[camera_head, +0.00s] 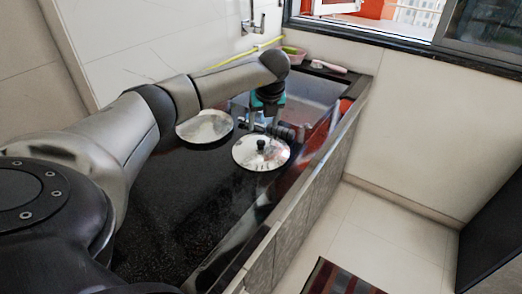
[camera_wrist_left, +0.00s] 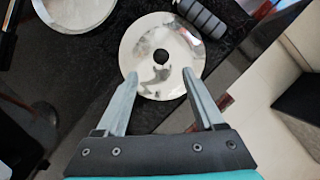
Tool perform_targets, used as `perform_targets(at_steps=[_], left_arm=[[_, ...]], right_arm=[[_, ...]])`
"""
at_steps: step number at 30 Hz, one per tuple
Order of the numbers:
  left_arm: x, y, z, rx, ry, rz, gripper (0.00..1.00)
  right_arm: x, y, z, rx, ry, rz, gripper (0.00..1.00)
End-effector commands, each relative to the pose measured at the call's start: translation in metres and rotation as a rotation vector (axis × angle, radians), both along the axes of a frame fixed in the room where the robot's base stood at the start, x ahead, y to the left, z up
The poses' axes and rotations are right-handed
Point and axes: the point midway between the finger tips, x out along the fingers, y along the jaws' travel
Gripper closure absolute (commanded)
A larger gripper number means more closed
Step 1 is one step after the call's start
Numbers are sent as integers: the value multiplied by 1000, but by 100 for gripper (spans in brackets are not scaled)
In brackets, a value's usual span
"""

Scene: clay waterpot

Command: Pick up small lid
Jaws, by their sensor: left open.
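A round, shiny silver lid (camera_head: 250,160) with a black knob lies on the black counter in the head view. In the left wrist view the lid (camera_wrist_left: 140,48) is seen from above, with its knob (camera_wrist_left: 161,56) near the middle. My left gripper (camera_wrist_left: 160,80) is open and empty above the lid. Its two fingertips are apart over the near part of the lid, with the knob just beyond them; the height gap is hard to judge. In the head view my left gripper (camera_head: 263,118) points down behind the lid. My right gripper is not in view.
A second round silver disc (camera_head: 204,127) lies to the left of the lid. A grey ribbed cylinder (camera_wrist_left: 203,18) lies close by the lid's far edge. A sink (camera_head: 310,88) is behind. The counter's edge drops off at right. The near counter (camera_head: 180,200) is clear.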

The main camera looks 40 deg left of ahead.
Motion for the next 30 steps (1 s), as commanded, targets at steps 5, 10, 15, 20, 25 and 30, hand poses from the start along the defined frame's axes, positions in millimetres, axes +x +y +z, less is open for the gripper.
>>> perform_targets(at_steps=[5,10,15,20,25,30], left_arm=[[7,9,-31,0,1,0,30],[11,14,-44,-1,0,-1,30],[12,15,-54,-1,1,-1,30],[15,18,-81,-2,2,-1,30],[19,24,-93,-2,0,0,30],[20,25,-96,-2,-1,-1,30]], right_arm=[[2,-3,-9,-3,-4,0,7],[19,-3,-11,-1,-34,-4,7],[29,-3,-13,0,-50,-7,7],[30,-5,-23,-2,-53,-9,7],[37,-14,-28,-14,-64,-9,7],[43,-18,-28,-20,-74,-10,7]])
